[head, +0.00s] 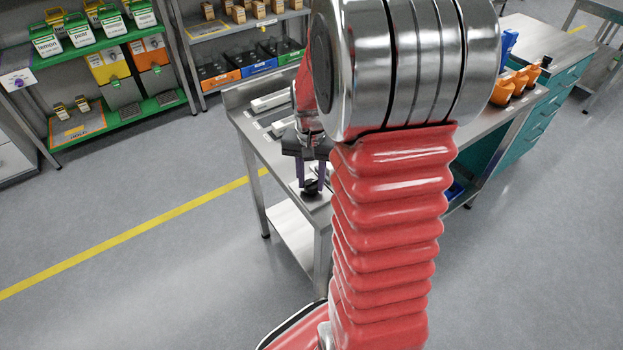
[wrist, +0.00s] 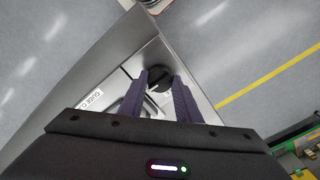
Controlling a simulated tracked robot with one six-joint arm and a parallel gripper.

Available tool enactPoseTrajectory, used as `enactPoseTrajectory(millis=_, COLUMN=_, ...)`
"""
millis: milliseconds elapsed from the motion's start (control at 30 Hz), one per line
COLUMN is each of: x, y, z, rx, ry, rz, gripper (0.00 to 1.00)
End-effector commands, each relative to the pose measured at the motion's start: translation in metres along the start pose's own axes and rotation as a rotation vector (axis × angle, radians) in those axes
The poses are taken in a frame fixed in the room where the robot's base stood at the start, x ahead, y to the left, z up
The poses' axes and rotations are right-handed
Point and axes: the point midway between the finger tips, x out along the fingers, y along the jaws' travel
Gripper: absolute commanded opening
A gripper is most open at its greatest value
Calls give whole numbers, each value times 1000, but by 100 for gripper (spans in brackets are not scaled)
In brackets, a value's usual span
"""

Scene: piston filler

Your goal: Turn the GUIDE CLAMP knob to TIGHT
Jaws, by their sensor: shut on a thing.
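The black knob (wrist: 158,77) sits near the corner of a steel bench top in the wrist view. The two purple fingers of my gripper (wrist: 160,88) are on either side of it, shut on it. In the head view my gripper (head: 311,180) points down at the bench corner, with the dark knob (head: 311,188) between its fingertips. A white label (wrist: 89,98) lies left of the fingers, its print turned and too small to read surely. The knob's pointer and the TIGHT mark cannot be made out.
The steel bench (head: 258,150) carries pale flat parts (head: 270,102) behind my gripper. My red arm hides much of the bench. Orange holders (head: 505,88) stand at its far right. Shelves with boxes (head: 80,33) stand at the back left. The floor left of the bench is clear.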

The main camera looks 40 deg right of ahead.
Motion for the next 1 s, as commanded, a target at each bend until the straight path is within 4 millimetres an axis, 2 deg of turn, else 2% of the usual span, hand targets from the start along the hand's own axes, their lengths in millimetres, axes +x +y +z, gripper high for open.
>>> enactPoseTrajectory(millis=33, x=0, y=0, z=0, rx=2, ry=1, rz=-1, gripper=8)
enactPoseTrajectory(millis=67, x=0, y=0, z=0, rx=2, ry=1, rz=-1, gripper=32)
enactPoseTrajectory(millis=300, x=0, y=0, z=0, rx=0, ry=0, rz=-1, gripper=49)
enactPoseTrajectory(millis=667, x=-4, y=0, z=0, rx=0, ry=1, rz=-1, gripper=49)
enactPoseTrajectory(millis=833, x=-21, y=-1, z=-1, rx=-1, ry=3, rz=-2, gripper=49)
enactPoseTrajectory(millis=1000, x=-49, y=-1, z=-1, rx=-1, ry=5, rz=-2, gripper=49)
